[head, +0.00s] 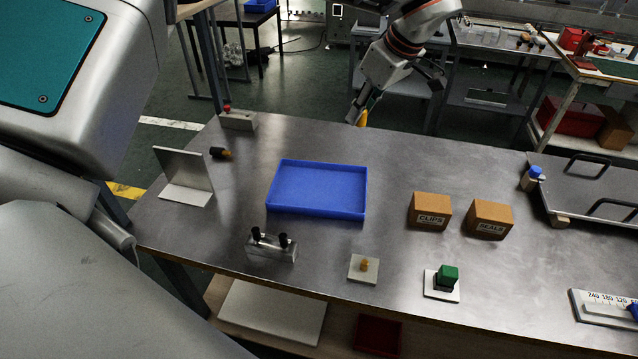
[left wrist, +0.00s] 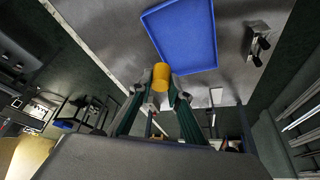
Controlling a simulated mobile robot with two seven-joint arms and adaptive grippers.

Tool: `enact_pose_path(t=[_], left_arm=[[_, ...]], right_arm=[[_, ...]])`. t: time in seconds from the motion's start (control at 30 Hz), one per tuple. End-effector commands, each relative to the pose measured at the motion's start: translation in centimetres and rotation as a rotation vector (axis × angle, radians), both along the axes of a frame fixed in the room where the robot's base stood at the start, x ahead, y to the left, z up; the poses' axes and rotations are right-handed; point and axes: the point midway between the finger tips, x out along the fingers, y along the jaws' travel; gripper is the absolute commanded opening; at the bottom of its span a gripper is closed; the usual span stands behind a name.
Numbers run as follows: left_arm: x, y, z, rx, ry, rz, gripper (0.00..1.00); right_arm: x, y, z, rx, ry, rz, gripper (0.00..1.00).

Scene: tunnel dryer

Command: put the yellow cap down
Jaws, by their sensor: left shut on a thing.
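The yellow cap (head: 362,118) is held at the tips of my left gripper (head: 359,107), near the far edge of the grey metal table in the head view. In the left wrist view, the yellow cap (left wrist: 160,76) sits between the two fingertips of my left gripper (left wrist: 160,82), which is shut on it. The empty blue tray (head: 318,189) lies on the table, nearer the viewer than the cap. It also shows in the left wrist view (left wrist: 185,35), just beyond the cap. The cap's height above the table is hard to tell. My right gripper is not in view.
Boxes marked CLIPS (head: 430,211) and SEALS (head: 489,220) stand right of the tray. A white angled plate (head: 187,172) and a black-and-yellow piece (head: 220,153) are left. A metal block (head: 271,248) stands in front. The table behind the boxes is clear.

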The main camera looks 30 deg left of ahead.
Motion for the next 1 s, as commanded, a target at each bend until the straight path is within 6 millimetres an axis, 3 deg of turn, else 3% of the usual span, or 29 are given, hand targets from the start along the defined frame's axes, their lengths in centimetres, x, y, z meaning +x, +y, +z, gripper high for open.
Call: enact_pose_path(t=[0.17, 0.7, 0.8, 1.0], left_arm=[[0.9, 1.4, -0.2, 0.006, 0.007, 0.007, 0.00], [0.8, 1.4, -12.5, 0.005, 0.009, 0.005, 0.00], [0.8, 1.4, -14.1, 0.005, 0.007, 0.007, 0.00], [0.9, 1.4, -15.4, 0.005, 0.005, 0.006, 0.00]], right_arm=[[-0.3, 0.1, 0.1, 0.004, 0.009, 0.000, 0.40], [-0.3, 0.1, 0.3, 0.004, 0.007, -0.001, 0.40], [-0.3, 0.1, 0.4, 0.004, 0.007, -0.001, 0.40], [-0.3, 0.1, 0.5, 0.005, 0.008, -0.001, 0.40]])
